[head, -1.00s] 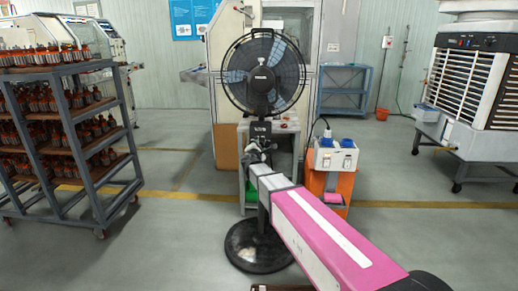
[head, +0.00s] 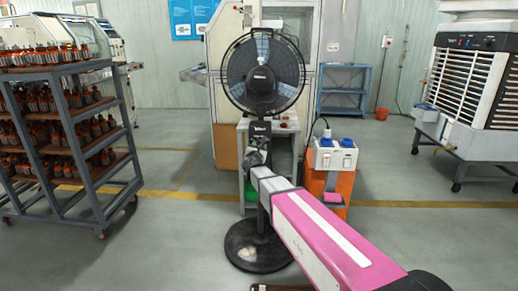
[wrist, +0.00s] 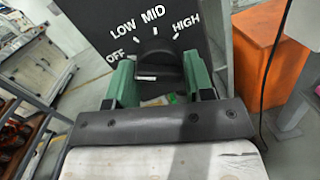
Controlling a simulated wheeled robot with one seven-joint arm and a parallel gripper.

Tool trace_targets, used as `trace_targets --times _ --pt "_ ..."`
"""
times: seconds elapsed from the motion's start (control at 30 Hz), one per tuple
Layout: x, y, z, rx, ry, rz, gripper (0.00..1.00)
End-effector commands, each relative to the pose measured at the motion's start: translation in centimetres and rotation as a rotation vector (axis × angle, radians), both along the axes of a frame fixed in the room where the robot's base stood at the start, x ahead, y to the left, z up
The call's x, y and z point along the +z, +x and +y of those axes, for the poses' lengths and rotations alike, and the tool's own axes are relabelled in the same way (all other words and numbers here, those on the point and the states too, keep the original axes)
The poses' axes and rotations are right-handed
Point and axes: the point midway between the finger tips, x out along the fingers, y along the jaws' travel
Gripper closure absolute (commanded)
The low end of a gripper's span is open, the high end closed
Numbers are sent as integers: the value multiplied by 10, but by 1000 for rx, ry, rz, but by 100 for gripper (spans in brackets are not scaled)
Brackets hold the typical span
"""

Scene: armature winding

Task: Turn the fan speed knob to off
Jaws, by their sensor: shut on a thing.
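The fan speed knob (wrist: 158,60) is black and sits on a dark panel (wrist: 95,18) with white labels OFF, LOW, MID and HIGH around it. My gripper (wrist: 158,78) has its two green fingers on either side of the knob, shut on it. My gripper (head: 257,152) is at that box, and the knob is hidden there.
An orange stand (head: 333,185) with a white socket box (head: 336,153) is close on the right. A rack of motor parts (head: 75,140) stands at the left and an air cooler (head: 470,90) at the right. The floor between is mostly clear.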

Motion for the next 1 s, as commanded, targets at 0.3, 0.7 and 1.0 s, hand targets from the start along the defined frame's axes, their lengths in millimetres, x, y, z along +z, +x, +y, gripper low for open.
trace_targets --times 0.3,0.7,1.0 --pt "1 1 4 8 -58 2 76" --pt "1 1 4 9 -60 2 30" --pt "0 0 2 4 -55 2 30"
